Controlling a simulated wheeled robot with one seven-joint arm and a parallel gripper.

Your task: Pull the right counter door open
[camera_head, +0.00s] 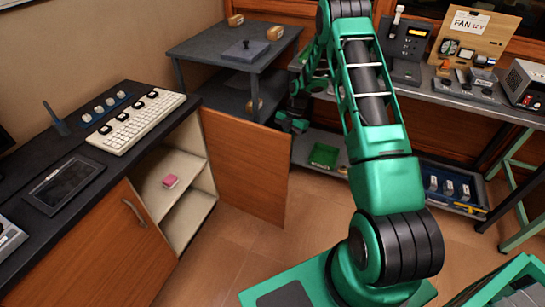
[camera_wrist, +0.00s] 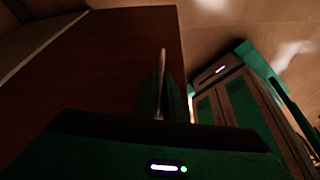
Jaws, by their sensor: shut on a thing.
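The right counter door (camera_head: 246,165) is a brown wooden panel standing wide open, swung out from the left counter. Its cabinet opening shows pale shelves (camera_head: 178,205) with a pink block on one. My gripper (camera_head: 288,122) is at the door's far free edge, partly hidden behind the door. In the wrist view the door (camera_wrist: 100,75) fills the left and middle. My gripper (camera_wrist: 163,95) is shut on the thin door handle (camera_wrist: 163,60). The handle is hidden in the head view.
The left counter door (camera_head: 100,255) is closed, with a curved handle (camera_head: 134,212). A grey table (camera_head: 215,45) stands behind the open door. A workbench (camera_head: 450,95) runs along the back right, with a blue tray (camera_head: 450,190) below. Floor (camera_head: 235,240) shows in front of the door.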

